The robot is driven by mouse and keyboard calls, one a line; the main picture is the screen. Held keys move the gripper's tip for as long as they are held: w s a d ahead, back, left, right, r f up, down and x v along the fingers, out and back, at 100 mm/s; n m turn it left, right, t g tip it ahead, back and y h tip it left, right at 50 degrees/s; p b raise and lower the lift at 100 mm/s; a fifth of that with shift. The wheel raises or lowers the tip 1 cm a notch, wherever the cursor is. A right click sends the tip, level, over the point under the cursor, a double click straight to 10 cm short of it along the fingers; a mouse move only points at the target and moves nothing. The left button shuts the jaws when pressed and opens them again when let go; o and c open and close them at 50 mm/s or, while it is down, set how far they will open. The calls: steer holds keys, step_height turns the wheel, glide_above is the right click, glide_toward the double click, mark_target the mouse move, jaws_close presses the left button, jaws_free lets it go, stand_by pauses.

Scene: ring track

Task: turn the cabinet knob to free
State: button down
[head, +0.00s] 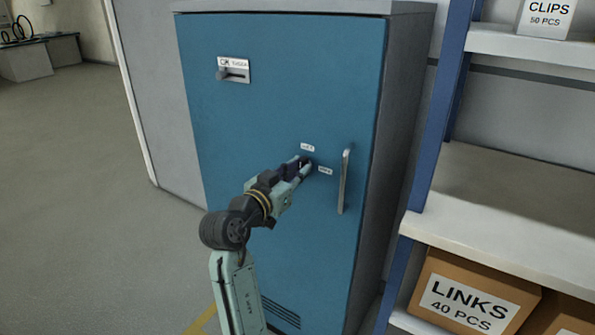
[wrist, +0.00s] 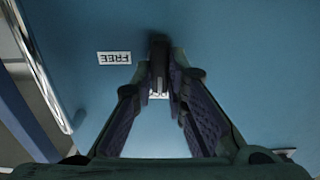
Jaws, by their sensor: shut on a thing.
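The blue cabinet door (head: 285,60) carries a small dark knob, mostly hidden behind my fingers in the head view. In the wrist view the dark knob (wrist: 158,58) sits between my fingertips, its bar running roughly up and down the picture. My gripper (head: 304,164) reaches the door and is shut on the knob; its fingers also show in the wrist view (wrist: 160,72). The FREE label (wrist: 114,57) is upside down beside the knob there, and right of it in the head view (head: 325,170). Another label (head: 307,147) is above the knob, too small to read.
A vertical metal handle (head: 344,182) stands out from the door, right of the knob. A slotted plate with a small lever (head: 233,70) is at the upper left. Shelves with a blue post (head: 440,110) and a LINKS box (head: 465,294) stand at the right. Open floor lies left.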

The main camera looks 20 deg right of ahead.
steer(key=shift+f+m+b, duration=0.1)
steer(key=shift+m+b, duration=0.2)
steer(key=shift+b, duration=0.1)
steer(key=shift+s+d+f+m+b, duration=0.1)
steer(key=shift+m+b, duration=4.25)
steer(key=shift+b, duration=0.2)
steer(key=shift+s+d+f+m+b, duration=0.1)
steer(key=shift+m+b, duration=4.25)
steer(key=shift+b, duration=0.2)
steer(key=c, duration=1.6)
jaws_free()
